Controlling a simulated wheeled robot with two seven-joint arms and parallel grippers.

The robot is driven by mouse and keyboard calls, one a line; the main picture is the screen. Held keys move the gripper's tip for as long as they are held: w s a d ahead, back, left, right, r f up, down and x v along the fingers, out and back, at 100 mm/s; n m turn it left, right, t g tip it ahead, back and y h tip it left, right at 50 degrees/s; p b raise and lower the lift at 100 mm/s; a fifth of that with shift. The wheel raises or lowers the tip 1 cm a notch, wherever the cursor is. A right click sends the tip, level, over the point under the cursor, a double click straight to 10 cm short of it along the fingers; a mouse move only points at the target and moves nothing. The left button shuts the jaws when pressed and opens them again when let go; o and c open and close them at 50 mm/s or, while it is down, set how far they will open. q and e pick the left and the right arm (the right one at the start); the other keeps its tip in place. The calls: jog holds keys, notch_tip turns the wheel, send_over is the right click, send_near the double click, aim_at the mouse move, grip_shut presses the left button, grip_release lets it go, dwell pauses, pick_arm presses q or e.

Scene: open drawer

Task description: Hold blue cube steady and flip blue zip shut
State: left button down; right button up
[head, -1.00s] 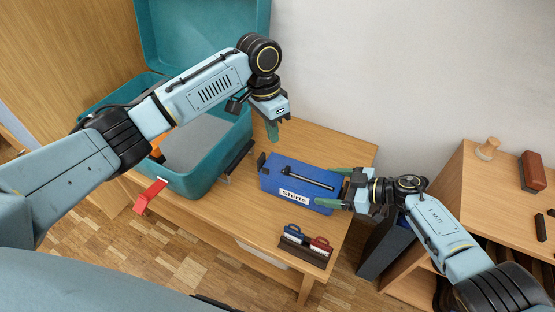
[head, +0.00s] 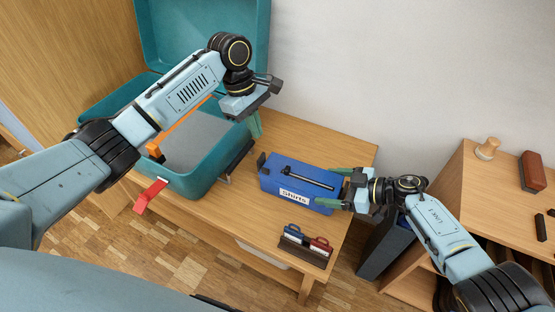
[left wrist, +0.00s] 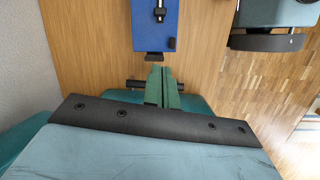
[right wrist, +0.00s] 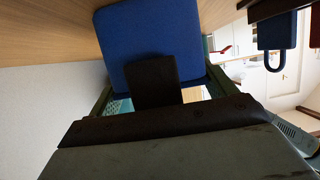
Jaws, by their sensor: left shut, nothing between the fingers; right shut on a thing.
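The blue cube (head: 270,180) is a blue box lying on the wooden table, with a white "Shirts" label (head: 294,196) on its front. A dark zip strip (head: 305,178) with a slider runs along its top. My right gripper (head: 340,188) is shut on the right end of the box; the right wrist view shows the blue end (right wrist: 155,45) between its fingers. My left gripper (head: 255,124) is shut and empty, above the table between the suitcase and the box. In the left wrist view its green fingertips (left wrist: 162,85) are together, just short of the box's dark end tab (left wrist: 154,56).
An open teal suitcase (head: 205,184) with its lid raised stands on the left of the table. A small holder (head: 305,250) with blue and red tags is at the front. A wooden shelf (head: 490,190) stands to the right.

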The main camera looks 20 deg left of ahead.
aim_at(268, 167)
pick_arm(q)
jog(key=shift+a+n, duration=0.3)
jog(key=shift+n, duration=1)
jog(key=shift+f, duration=0.1)
jog(key=x, duration=1)
jog(key=shift+d+f, duration=0.1)
jog(key=shift+d, duration=0.1)
jog(key=shift+s+d, duration=0.1)
jog(key=shift+d, duration=1.75)
jog(key=shift+r, duration=0.2)
jog(key=d, duration=0.8)
jog(key=s+d, duration=0.1)
jog(key=d, duration=0.3)
jog(key=shift+s+d, duration=0.1)
jog(key=shift+d, duration=0.2)
